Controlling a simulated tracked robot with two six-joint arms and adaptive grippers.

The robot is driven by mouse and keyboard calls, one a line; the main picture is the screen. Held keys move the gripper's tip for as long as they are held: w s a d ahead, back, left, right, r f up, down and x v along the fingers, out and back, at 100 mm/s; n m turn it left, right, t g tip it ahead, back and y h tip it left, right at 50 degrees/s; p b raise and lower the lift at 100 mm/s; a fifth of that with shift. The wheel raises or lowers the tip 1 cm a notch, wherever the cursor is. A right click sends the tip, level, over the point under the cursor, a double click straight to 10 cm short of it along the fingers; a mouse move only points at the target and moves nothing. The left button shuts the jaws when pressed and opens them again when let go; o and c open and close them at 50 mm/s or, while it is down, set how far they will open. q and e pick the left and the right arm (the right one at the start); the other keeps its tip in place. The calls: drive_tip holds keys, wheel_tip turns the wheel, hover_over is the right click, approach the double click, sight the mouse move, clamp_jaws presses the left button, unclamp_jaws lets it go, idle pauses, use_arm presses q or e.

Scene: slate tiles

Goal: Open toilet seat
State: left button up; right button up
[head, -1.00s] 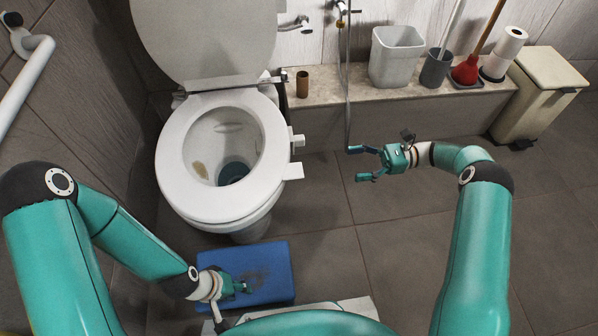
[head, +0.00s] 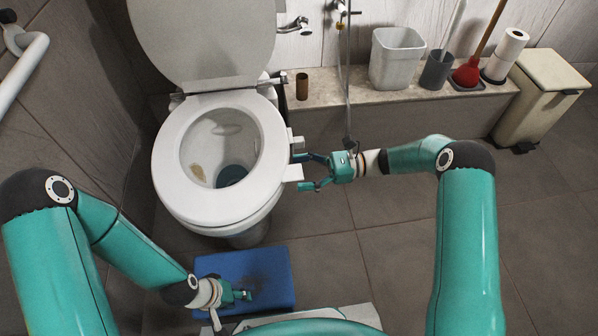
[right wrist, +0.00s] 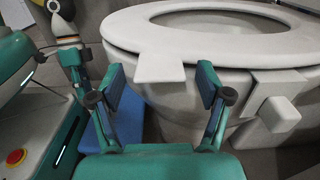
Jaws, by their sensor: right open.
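The white toilet seat (head: 167,157) lies down on the bowl, and the lid (head: 205,40) stands raised behind it. A flat tab (head: 293,173) sticks out from the seat's right side; it also shows in the right wrist view (right wrist: 160,66). My right gripper (head: 304,172) is open beside the tab, its fingers pointing left at the toilet. In the right wrist view its two fingertips (right wrist: 160,85) are spread to either side of the tab, slightly below it, with nothing held. My left gripper (head: 246,295) is low over the blue step; its jaw state is too small to tell.
The blue step (head: 230,266) is on the floor before the toilet. A stone ledge (head: 335,95) along the wall bears a bin (head: 396,60), a plunger (head: 467,72) and paper rolls. A hose (head: 348,90) hangs behind my right gripper.

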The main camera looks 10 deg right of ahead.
drive_tip(key=shift+c, duration=0.2)
clamp_jaws()
drive_tip(key=shift+a, duration=0.3)
drive_tip(key=shift+d+r+p, duration=0.25)
drive_tip(key=shift+r+p, duration=0.15)
drive_tip(key=shift+r, duration=0.05)
drive_tip(key=w+r+m+p, duration=0.2)
drive_tip(key=r+p, duration=0.4)
drive_tip(key=r, duration=0.3)
drive_tip(key=w+r+m+p, duration=0.3)
drive_tip(key=r+m+p, duration=0.2)
drive_tip(key=r, duration=0.5)
drive_tip(key=shift+w+d+p, duration=0.2)
drive_tip(key=shift+d+p, duration=0.05)
drive_tip(key=shift+p, duration=0.8)
